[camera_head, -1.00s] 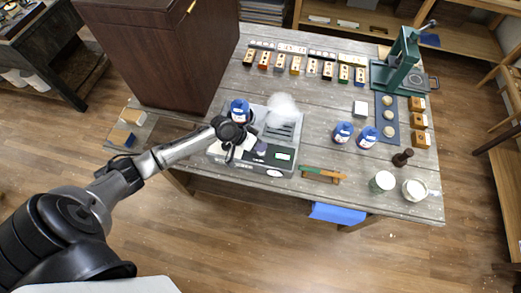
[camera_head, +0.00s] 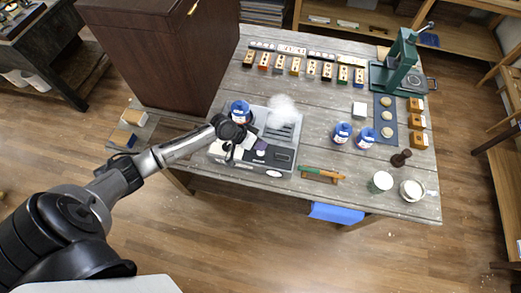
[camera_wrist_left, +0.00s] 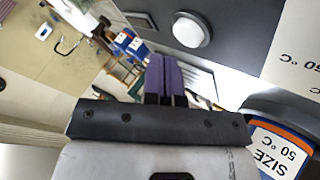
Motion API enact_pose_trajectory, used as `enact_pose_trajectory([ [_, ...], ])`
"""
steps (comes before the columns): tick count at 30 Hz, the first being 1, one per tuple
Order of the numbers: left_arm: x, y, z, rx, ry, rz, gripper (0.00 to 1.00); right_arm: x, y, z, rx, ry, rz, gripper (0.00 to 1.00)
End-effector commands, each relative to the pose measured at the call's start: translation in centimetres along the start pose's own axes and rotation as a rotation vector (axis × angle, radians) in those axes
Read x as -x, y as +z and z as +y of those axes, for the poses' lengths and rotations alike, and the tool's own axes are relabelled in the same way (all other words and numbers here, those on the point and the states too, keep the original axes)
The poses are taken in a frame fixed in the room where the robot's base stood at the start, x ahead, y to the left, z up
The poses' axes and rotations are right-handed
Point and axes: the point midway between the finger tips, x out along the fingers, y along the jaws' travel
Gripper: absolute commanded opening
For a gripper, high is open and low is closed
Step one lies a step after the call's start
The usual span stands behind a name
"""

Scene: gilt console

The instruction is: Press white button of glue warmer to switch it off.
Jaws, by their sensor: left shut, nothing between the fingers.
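The glue warmer (camera_head: 282,166) is a grey box at the table's front left in the head view. In the left wrist view its dark front panel (camera_wrist_left: 237,45) carries a round white button (camera_wrist_left: 190,31) and a small dark display (camera_wrist_left: 140,20). My left gripper (camera_head: 261,147) is over the warmer's front in the head view. Its purple fingers (camera_wrist_left: 163,70) are shut and empty. In the wrist view the fingertips are below and left of the button, with a visible gap in the picture. The display also looks dark in the head view (camera_head: 284,156). My right gripper is not in view.
A blue jar (camera_head: 240,109) stands at the warmer's back left, and a white puff (camera_head: 283,106) hangs over its back. A brown cabinet (camera_head: 165,60) stands at left. A green-handled tool (camera_head: 321,173) lies right of the warmer. Two blue jars (camera_head: 343,132) stand farther right.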

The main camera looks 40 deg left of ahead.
Motion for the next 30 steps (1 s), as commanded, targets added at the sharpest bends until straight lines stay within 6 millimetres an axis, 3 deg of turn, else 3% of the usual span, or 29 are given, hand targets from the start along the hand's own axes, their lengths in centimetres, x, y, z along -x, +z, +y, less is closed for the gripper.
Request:
enact_pose_trajectory([
  [8, 0.4, -0.3, 0.3, 0.000, 0.000, 0.000, 0.00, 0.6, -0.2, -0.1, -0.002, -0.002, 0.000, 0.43],
  [24, 3.9, -2.8, 2.8, 0.000, 0.000, 0.000, 0.00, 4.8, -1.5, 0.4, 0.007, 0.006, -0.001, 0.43],
  [30, 4.2, -3.1, 3.1, 0.000, 0.000, 0.000, 0.00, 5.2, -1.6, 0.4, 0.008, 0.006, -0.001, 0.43],
])
